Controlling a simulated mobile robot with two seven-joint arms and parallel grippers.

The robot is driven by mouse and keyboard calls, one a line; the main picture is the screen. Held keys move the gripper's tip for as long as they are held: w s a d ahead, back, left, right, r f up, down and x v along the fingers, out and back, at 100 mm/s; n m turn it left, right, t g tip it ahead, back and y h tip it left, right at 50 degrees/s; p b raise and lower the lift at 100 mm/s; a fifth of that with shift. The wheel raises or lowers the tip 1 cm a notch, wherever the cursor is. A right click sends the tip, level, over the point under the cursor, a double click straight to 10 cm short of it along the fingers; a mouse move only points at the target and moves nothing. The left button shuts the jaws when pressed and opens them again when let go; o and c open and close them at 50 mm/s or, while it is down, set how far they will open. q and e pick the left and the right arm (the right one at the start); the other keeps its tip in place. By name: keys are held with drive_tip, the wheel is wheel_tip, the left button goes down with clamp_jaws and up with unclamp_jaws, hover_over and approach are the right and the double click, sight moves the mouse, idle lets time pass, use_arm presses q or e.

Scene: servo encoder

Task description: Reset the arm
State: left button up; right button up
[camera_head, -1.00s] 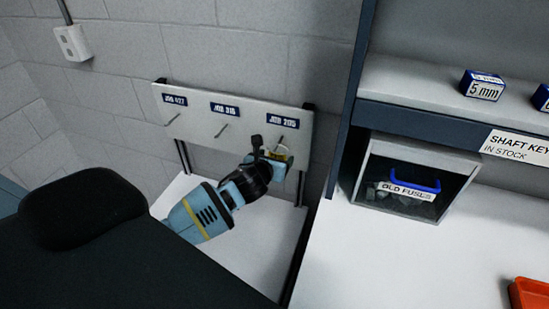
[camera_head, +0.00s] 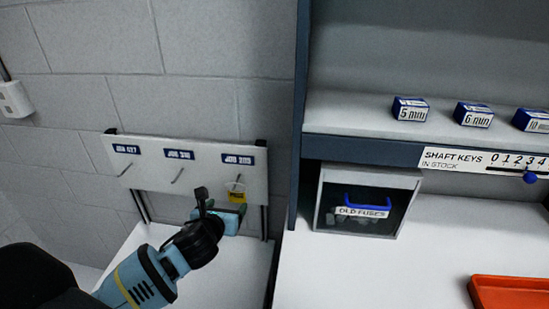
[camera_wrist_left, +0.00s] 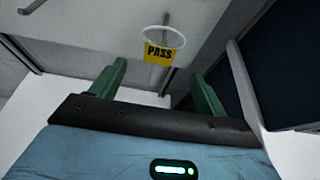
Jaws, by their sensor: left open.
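My left arm comes in from the lower left in the head view. Its gripper (camera_head: 238,206) is in front of the hook board (camera_head: 150,178), near the right-hand hook. In the left wrist view the two green fingers of my left gripper (camera_wrist_left: 158,88) stand wide apart with nothing between them. A yellow PASS tag (camera_wrist_left: 158,53) with a white ring hangs beyond the fingertips, apart from them. The tag also shows in the head view (camera_head: 237,196), below the right-hand label and partly hidden by my gripper. My right gripper is not in view.
Small key boxes (camera_head: 411,109) sit on the shelf above. A red-orange tray (camera_head: 510,292) lies at lower right. A dark upright panel separates board and bench.

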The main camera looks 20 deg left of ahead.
use_arm(q)
drive_tip(key=s+d+f+n+g+h, duration=0.1)
drive_tip(key=s+d+f+n+h, duration=0.1)
drive_tip(key=s+d+f+n, duration=0.45)
drive_tip(key=s+d+f+n+g+h, duration=0.2)
drive_tip(key=s+d+f+n, duration=0.1)
drive_tip(key=s+f+n, duration=0.6)
drive_tip(key=s+d+f+n, duration=0.2)
drive_tip(key=s+f+n, duration=0.1)
drive_tip(key=s+n, duration=0.5)
drive_tip(key=s+d+f+n+g+h, duration=0.1)
drive_tip(key=s+f+n, duration=0.2)
drive_tip(key=s+n, duration=0.4)
drive_tip(key=shift+s+d+f+n, duration=0.35)
drive_tip(key=shift+s+d, duration=0.05)
drive_tip(key=shift+s, duration=0.65)
